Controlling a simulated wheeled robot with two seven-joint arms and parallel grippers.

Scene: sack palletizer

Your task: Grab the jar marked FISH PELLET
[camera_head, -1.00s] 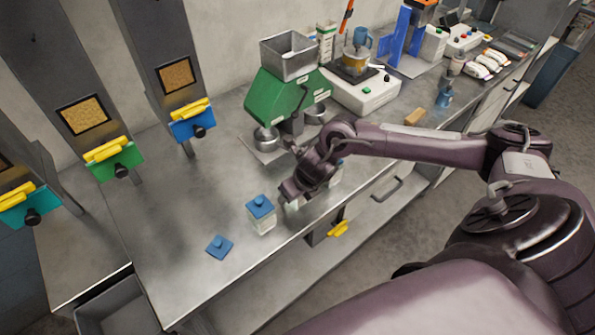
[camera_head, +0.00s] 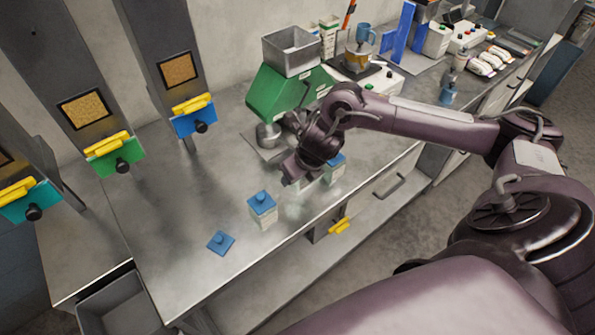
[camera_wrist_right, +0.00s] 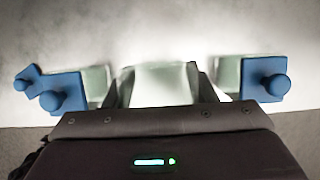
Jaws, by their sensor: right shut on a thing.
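My right gripper (camera_head: 294,179) is above the steel counter between two blue-lidded jars. In the right wrist view, my right gripper (camera_wrist_right: 160,88) is shut around a pale, whitish jar (camera_wrist_right: 160,84) with no lid showing. One blue-lidded jar (camera_head: 262,209) stands to its left in the head view, and the other (camera_head: 335,169) stands to its right, partly behind the gripper. No label can be read, so I cannot tell which jar is marked FISH PELLET. My left gripper is not in view.
A loose blue lid (camera_head: 220,242) lies on the counter (camera_head: 165,265). A green machine with a hopper (camera_head: 275,93) stands behind the gripper. Dispensers with yellow handles (camera_head: 193,104) line the left. The counter's left middle is clear.

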